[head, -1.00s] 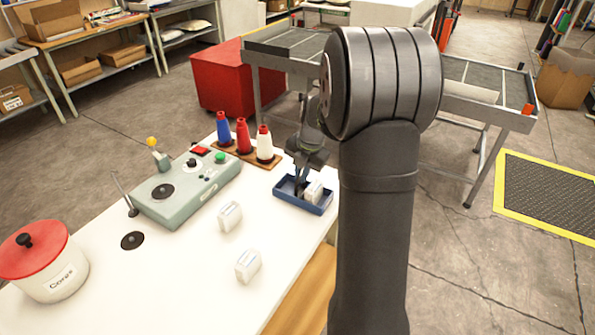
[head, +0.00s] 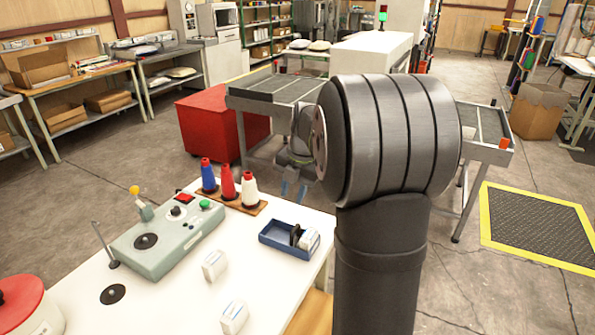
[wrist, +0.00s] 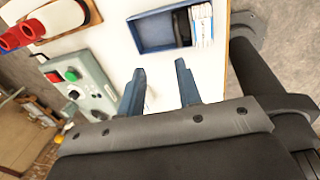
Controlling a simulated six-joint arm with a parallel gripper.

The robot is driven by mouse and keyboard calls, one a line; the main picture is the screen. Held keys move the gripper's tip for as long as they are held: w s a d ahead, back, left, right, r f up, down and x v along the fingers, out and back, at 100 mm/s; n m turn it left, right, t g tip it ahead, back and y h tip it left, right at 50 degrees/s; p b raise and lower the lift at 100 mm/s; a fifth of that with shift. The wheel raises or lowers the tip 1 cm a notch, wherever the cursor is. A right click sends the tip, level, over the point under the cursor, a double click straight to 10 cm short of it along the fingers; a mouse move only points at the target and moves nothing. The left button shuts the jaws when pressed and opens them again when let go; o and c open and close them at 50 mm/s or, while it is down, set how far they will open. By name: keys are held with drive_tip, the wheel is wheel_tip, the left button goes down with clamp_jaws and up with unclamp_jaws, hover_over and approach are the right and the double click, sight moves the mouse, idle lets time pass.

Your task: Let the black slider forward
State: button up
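A small black piece (head: 296,235), which may be the black slider, stands in the blue tray (head: 272,243) beside a white packet (head: 309,241). The wrist view also shows the black piece (wrist: 182,27), the tray (wrist: 152,36) and the packet (wrist: 203,22). My gripper (head: 293,190) is raised above and beyond the tray in the head view. Its two blue fingers (wrist: 159,85) are apart with nothing between them. The grey-green control box (head: 168,237) has a round black knob, a red button, a green button and a yellow-tipped lever. No clear slider track shows on it.
Two white blocks (head: 214,265) lie on the white table (head: 165,300). A red-lidded pot (head: 22,305) stands at the left. The table front is fairly clear.

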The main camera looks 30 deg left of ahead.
wheel_tip(320, 180, up, 7)
drive_tip(key=d, duration=0.1)
drive_tip(key=shift+d, duration=0.25)
drive_tip(key=shift+a+r, duration=0.1)
drive_tip(key=h, duration=0.4)
approach(293, 229)
drive_tip(key=f, duration=0.5)
drive_tip(key=d+f, duration=0.1)
drive_tip(key=f, duration=0.1)
drive_tip(key=shift+d+f, duration=0.1)
drive_tip(key=shift+f, duration=0.25)
clamp_jaws()
